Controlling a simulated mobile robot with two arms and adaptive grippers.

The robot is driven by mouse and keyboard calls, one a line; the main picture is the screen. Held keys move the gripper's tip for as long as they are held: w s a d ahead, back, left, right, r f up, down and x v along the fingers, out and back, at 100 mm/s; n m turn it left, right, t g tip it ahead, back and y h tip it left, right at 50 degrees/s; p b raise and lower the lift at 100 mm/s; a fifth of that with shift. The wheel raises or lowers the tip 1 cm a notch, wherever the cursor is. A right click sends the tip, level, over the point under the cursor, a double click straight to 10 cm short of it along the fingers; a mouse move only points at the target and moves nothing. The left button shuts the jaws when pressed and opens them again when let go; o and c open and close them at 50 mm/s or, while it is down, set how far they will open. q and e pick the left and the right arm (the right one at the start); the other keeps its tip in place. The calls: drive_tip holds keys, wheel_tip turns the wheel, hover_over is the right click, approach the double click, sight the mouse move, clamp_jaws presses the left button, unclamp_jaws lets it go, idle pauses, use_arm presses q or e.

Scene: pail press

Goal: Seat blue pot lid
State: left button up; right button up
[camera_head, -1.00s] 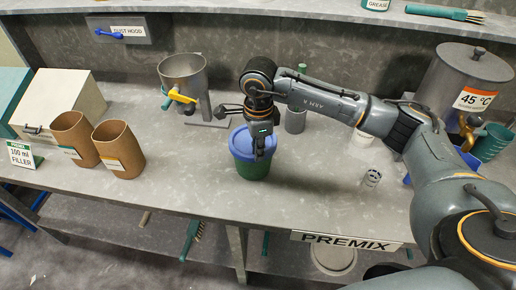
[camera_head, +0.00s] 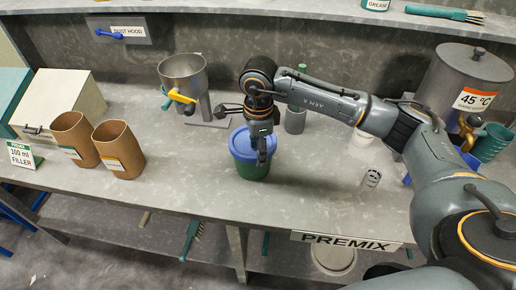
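A green pot (camera_head: 252,171) stands upright on the grey bench near its front edge. The blue lid (camera_head: 240,146) lies on top of the pot and looks about level. I cannot tell whether it is pressed fully down. My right gripper (camera_head: 262,160) points down over the lid's right part, with its fingertips at or just above the lid. The fingers look close together, but their gap is too small to judge. My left gripper is not in view.
Two brown containers (camera_head: 118,150) stand to the left. A metal funnel (camera_head: 183,72) with a yellow valve stands behind. The bench (camera_head: 190,180) left of the pot is clear.

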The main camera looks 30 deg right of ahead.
wheel_tip(320, 180, up, 8)
drive_tip(key=p, duration=0.3)
drive_tip(key=shift+f+p, duration=0.15)
drive_tip(key=shift+p, duration=0.15)
idle(0.4)
